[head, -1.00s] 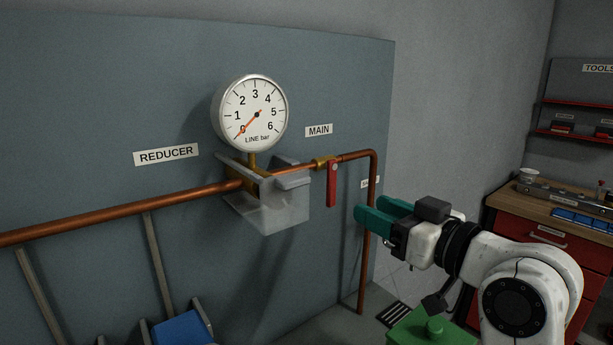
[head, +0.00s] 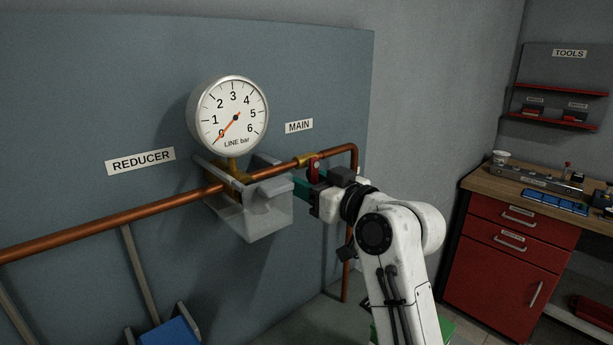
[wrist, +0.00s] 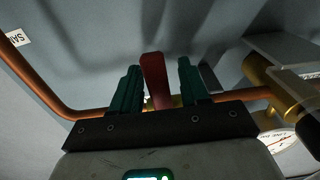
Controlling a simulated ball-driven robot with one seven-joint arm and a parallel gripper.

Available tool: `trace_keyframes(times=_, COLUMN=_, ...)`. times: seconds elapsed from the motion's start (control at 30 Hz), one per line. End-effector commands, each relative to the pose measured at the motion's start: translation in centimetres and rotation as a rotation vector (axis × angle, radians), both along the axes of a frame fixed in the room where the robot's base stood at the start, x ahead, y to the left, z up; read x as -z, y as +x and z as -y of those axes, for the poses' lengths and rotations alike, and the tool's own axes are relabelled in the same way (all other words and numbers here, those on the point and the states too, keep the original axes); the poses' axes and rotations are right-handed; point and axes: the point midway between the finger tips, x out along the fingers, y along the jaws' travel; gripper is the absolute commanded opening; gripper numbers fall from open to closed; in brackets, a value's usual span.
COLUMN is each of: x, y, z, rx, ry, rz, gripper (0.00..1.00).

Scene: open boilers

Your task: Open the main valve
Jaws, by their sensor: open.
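The main valve has a red lever (head: 313,167) on a brass body (head: 307,159) in the copper pipe, below the MAIN label (head: 299,126). In the head view my gripper (head: 305,185) is at the lever and hides its lower part. In the wrist view the red lever (wrist: 156,82) stands between the two green fingers of my open gripper (wrist: 160,88), with a gap showing on its right side and a narrower one on its left. The gauge (head: 236,117) has its needle near 0.
A grey translucent box-like guard (head: 262,215) sits on the pipe just left of my gripper, close to it. The copper pipe (head: 110,225) runs along the wall panel and bends down at the right. A red cabinet with a wooden worktop (head: 480,181) stands at the right.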

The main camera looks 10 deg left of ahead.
Motion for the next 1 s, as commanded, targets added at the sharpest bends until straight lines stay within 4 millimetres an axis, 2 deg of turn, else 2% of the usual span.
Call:
trace_keyframes(times=0.33, x=0.00, y=0.19, z=-0.27, rx=0.000, ry=0.000, rz=0.000, gripper=0.44)
trace_keyframes(times=0.8, x=0.01, y=0.18, z=-0.24, rx=0.000, ry=0.000, rz=0.000, gripper=0.00)
trace_keyframes(times=1.0, x=0.01, y=0.18, z=-0.24, rx=0.000, ry=0.000, rz=0.000, gripper=0.00)
